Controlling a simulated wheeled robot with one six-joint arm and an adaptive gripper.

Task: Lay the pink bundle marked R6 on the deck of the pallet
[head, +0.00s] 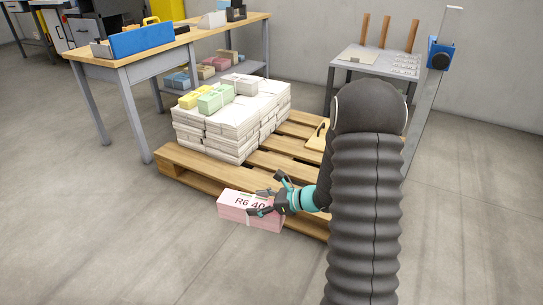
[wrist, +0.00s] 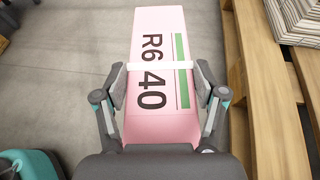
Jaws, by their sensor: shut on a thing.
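The pink bundle marked R6 40 (head: 236,208) is in front of the near edge of the wooden pallet (head: 190,168) in the head view. My gripper (head: 258,202) is shut on it from above. In the wrist view the bundle (wrist: 160,30) lies lengthwise between the two fingers (wrist: 160,84), with its label up and a white band across it. The pallet's boards (wrist: 265,80) run along its right side, with floor showing between them. I cannot tell how high the bundle is above the floor.
A stack of white newspaper bundles (head: 215,138) fills the pallet's left and back part, with green and yellow bundles (head: 214,98) on top. The front and right deck slats are mostly bare. A wooden-topped table (head: 190,38) and a grey table (head: 375,61) stand behind.

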